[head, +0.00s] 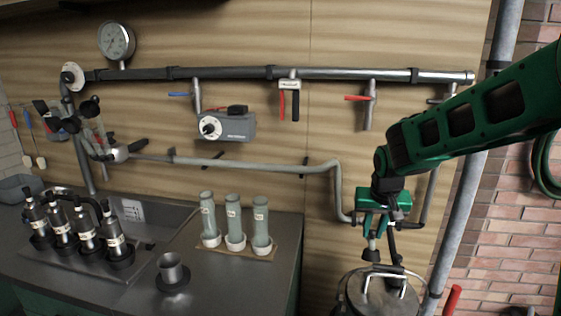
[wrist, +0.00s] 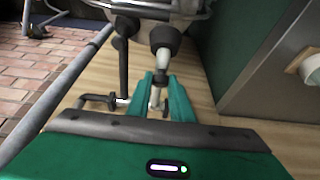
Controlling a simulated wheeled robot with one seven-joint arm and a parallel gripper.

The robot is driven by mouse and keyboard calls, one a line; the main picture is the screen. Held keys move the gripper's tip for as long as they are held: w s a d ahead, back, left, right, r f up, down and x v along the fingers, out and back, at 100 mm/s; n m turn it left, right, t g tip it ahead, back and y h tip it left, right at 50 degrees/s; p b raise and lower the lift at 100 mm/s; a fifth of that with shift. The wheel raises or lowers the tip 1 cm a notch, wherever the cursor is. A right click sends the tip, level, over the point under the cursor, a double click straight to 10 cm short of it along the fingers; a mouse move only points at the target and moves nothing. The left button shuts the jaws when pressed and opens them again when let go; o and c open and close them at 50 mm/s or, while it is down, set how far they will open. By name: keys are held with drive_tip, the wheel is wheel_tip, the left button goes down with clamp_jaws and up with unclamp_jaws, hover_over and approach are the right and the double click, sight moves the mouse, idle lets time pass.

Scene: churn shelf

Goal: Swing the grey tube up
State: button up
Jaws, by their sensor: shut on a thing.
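My gripper (head: 384,203) is at the right, in front of the wooden panel and just above a metal churn (head: 350,295). In the wrist view its green fingers (wrist: 163,97) are shut on a slim grey metal piece, taken as the grey tube (wrist: 155,98). The fingers hide part of it, and I cannot tell exactly how it joins the pipework. A bent grey pipe (head: 337,185) runs along the panel and ends close by my gripper. A black-and-grey nozzle (wrist: 165,40) lies just beyond the fingers, toward the churn.
A horizontal rail (head: 240,73) crosses above, with a blue lever (head: 180,94) and red levers. A gauge (head: 116,41) and grey control box (head: 228,125) are on the panel. Three pale cylinders (head: 232,219) stand on the counter. A thick slanted pipe (head: 462,215) runs to the right.

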drive_tip(key=shift+w+r, duration=0.35)
drive_tip(key=shift+r, duration=0.3)
drive_tip(key=shift+w+r, duration=0.35)
drive_tip(key=shift+r, duration=0.25)
drive_tip(key=shift+r, duration=0.1)
drive_tip(key=shift+w+d+r, duration=0.2)
drive_tip(key=shift+w+r, duration=0.85)
drive_tip(key=shift+r, duration=0.25)
drive_tip(key=shift+w+d+r, duration=0.2)
drive_tip(key=shift+w+r, duration=0.75)
drive_tip(key=shift+w, duration=0.25)
